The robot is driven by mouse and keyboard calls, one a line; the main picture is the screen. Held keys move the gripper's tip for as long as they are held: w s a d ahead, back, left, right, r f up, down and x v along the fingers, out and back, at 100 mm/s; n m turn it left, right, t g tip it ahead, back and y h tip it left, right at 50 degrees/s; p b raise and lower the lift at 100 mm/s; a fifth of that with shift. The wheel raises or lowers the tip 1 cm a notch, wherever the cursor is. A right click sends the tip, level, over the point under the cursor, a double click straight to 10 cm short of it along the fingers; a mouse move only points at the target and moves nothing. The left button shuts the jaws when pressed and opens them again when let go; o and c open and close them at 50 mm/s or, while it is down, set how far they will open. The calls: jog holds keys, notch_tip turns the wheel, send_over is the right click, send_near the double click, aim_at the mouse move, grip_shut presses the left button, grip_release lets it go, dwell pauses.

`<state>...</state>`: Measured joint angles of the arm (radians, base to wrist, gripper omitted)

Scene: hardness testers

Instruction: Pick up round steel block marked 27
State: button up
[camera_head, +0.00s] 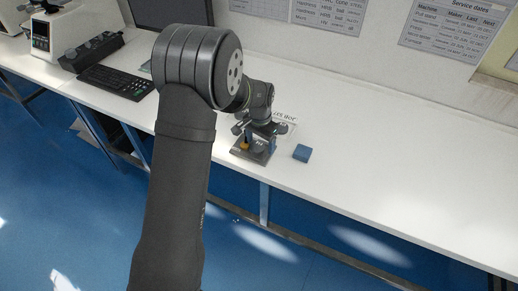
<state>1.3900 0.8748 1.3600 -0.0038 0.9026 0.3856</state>
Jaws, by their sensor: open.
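My arm reaches from the lower left over the white bench, and my gripper (260,139) points down above a small dark grey stand (253,157) near the bench's front edge. My gripper is open. Small items show between and beside its fingers, one of them orange-yellow (244,146). The round steel block marked 27 cannot be made out: no number is readable, and my gripper and wrist hide part of the stand. I cannot tell whether the fingers are around anything.
A small blue block (302,153) lies just right of the stand. A label with dark letters (286,119) lies behind my gripper. A black keyboard (117,82), a monitor (172,12) and a white tester (62,34) stand left. The bench (400,165) is clear to the right.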

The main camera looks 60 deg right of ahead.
aim_at(261, 145)
notch_tip(261, 145, up, 16)
jog(key=d, duration=0.1)
jog(key=shift+r, duration=0.2)
jog(key=shift+w, duration=0.1)
dwell(0.4)
